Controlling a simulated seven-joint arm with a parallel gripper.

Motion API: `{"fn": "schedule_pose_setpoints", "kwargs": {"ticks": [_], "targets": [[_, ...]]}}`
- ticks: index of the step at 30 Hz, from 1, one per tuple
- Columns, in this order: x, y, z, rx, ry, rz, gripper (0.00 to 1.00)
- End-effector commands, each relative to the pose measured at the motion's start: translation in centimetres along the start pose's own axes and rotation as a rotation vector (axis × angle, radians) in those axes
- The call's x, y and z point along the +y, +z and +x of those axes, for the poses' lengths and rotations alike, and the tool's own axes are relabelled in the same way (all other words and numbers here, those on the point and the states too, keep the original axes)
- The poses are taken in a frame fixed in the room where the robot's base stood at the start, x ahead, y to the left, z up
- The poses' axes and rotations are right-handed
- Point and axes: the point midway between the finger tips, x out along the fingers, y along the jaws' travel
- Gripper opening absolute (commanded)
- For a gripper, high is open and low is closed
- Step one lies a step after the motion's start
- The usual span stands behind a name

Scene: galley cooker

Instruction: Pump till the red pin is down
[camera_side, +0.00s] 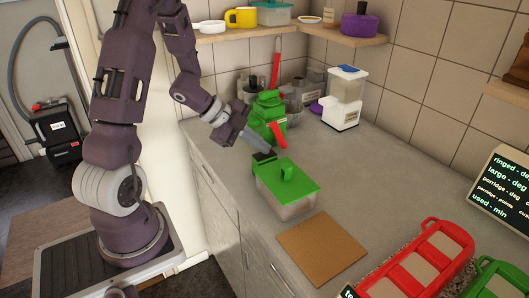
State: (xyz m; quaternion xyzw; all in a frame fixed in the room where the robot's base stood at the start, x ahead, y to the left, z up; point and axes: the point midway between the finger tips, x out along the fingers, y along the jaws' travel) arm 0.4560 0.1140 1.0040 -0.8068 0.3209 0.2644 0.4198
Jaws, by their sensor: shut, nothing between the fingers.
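A clear box with a green lid (290,183) stands on the grey counter. I cannot make out a red pin on the lid.
A brown board (321,248) lies in front of the box. A red-framed tray (422,264) and a menu sign (503,196) are at the right. A white dispenser (343,98) and grey pots (296,97) stand behind. The counter right of the box is clear.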

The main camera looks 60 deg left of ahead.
Motion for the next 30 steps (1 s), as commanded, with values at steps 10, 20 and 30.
{"fn": "schedule_pose_setpoints", "kwargs": {"ticks": [10,20,30], "targets": [[0.0,0.0,0.0,-0.001,0.001,0.000,0.00],[-0.9,-0.8,-1.2,-0.001,-0.001,0.002,0.00],[-1.0,-1.0,-1.4,-0.001,0.001,0.000,0.00]]}}
